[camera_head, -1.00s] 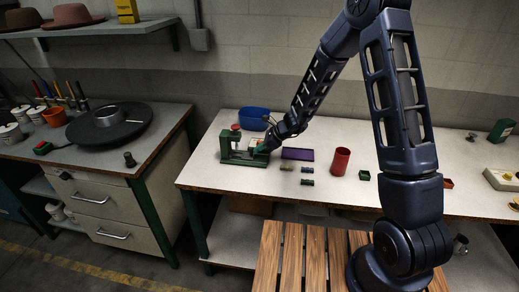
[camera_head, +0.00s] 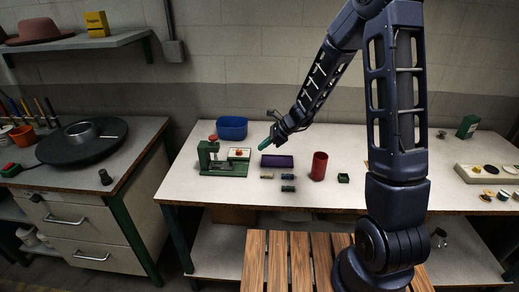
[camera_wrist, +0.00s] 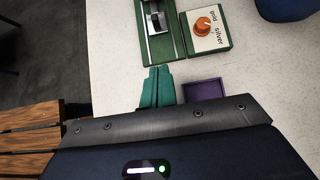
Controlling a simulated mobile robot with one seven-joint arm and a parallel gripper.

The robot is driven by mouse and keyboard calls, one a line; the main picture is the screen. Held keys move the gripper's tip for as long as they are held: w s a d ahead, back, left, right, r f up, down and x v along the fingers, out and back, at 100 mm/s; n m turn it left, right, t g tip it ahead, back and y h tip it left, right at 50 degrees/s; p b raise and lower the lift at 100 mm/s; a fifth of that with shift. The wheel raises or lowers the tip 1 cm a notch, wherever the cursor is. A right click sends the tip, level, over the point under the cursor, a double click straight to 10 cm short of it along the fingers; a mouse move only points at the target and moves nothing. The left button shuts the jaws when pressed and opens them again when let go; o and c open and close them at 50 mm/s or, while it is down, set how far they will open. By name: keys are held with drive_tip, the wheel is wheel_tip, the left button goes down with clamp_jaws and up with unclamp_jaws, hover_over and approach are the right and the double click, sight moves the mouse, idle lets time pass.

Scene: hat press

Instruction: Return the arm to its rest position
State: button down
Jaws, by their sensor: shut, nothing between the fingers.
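My gripper (camera_head: 269,142) has teal fingers and is held above the white workbench (camera_head: 370,190), near the purple tray (camera_head: 277,160). In the wrist view the two teal fingers (camera_wrist: 158,85) lie side by side, shut with nothing between them. The green press (camera_head: 214,158) stands to the left of the gripper, apart from it. Beside the press is a small box with an orange knob (camera_head: 239,152); in the wrist view the knob (camera_wrist: 203,26) sits between the words "gold" and "silver".
A blue bin (camera_head: 232,128) stands behind the press. A red cup (camera_head: 319,166), a small green box (camera_head: 343,178) and several small cylinders (camera_head: 288,188) are on the bench. A slatted wooden surface (camera_head: 290,262) is in front. A dark round plate (camera_head: 82,144) is on the left cabinet.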

idle(0.3)
drive_tip(key=s+d+r+n+h, duration=0.1)
drive_tip(key=s+d+r+n, duration=0.4)
drive_tip(key=r, duration=0.4)
drive_tip(key=s+d+r+n+t+h, duration=0.1)
drive_tip(key=s+d+r+n, duration=0.3)
drive_tip(key=d, duration=0.5)
drive_tip(key=s+d+r+n+t+h, duration=0.2)
drive_tip(key=s+d+r+n+h, duration=0.2)
drive_tip(key=s+d+r, duration=0.2)
drive_tip(key=s+d+r+n+t+h, duration=0.1)
drive_tip(key=s+d+r+n+h, duration=0.2)
drive_tip(key=s+d, duration=0.6)
drive_tip(key=d+r+n, duration=0.2)
drive_tip(key=d, duration=0.1)
drive_tip(key=shift+r+t, duration=0.15)
drive_tip(key=shift+t, duration=0.15)
idle(1.0)
